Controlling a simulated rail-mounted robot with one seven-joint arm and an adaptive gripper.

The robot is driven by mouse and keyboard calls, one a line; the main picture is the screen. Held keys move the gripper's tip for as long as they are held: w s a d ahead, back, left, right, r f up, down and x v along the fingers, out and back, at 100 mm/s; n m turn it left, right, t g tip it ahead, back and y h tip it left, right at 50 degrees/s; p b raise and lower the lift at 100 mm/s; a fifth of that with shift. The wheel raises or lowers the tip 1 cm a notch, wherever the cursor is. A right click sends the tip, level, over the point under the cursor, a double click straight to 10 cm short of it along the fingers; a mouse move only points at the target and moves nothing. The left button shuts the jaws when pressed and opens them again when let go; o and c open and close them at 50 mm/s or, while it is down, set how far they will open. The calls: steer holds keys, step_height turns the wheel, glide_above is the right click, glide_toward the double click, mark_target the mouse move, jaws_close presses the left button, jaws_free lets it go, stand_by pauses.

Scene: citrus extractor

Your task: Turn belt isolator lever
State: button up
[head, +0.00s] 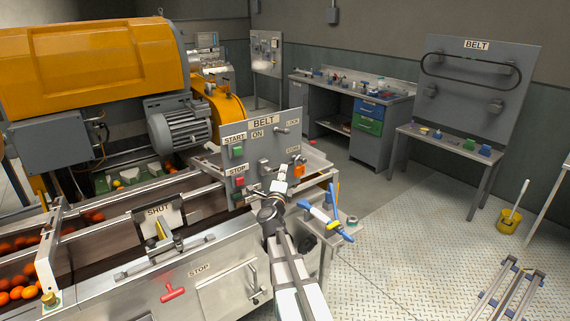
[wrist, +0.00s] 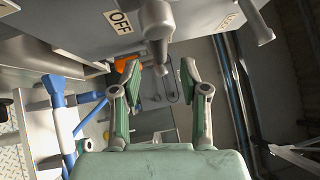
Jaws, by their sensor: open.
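The grey belt panel (head: 262,170) carries BELT, ON, START and STOP labels, with a green button (head: 237,151) and a red button (head: 239,183) on its left. In the wrist view a grey lever (wrist: 157,30) hangs from the panel beside the OFF label (wrist: 121,21). Its end lies in line with the gap between my open fingertips (wrist: 158,70); I cannot tell whether they touch it. In the head view my gripper (head: 279,182) is close in front of the panel's lower part and hides some of it. Nothing is clearly held.
Another grey peg (wrist: 256,22) sticks out at the wrist view's upper right. A blue-and-white handled object (head: 325,217) stands right of my arm. An orange item (head: 299,170) is at the panel's right edge. The conveyor (head: 120,225) runs left; open floor (head: 430,225) lies right.

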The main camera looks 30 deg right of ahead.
steer(key=p+x, duration=0.1)
steer(key=x, duration=0.5)
jaws_close()
